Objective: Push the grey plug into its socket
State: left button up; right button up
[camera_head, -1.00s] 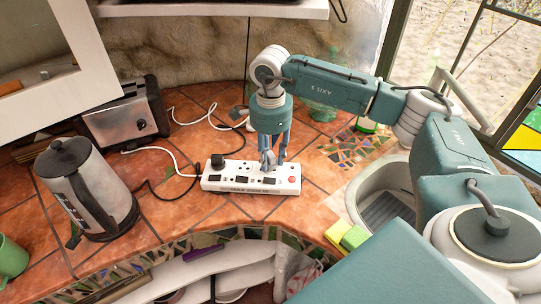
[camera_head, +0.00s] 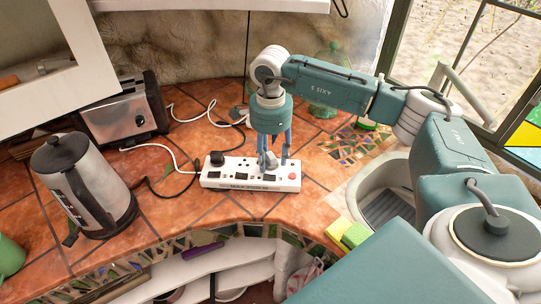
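A white power strip (camera_head: 236,184) lies on the tiled counter, with a black plug at its left end and a red button at its right end. My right gripper (camera_head: 274,164) points straight down over the right half of the strip. Its fingers stand apart, one on each side of a small grey plug (camera_head: 271,160). The plug is at the strip's top face. The fingers partly hide it, and I cannot tell how deep it sits. My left gripper is not in view.
A kettle (camera_head: 88,190) and a toaster (camera_head: 122,115) stand at the left, with white and black cables (camera_head: 165,150) behind the strip. A sink (camera_head: 385,195) and a yellow-green sponge (camera_head: 347,233) are at the right. A glass bottle (camera_head: 328,85) stands behind my arm.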

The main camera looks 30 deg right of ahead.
aim_at(271, 155)
jog(key=shift+r, duration=0.15)
notch_tip(271, 155, up, 12)
dwell(0.6)
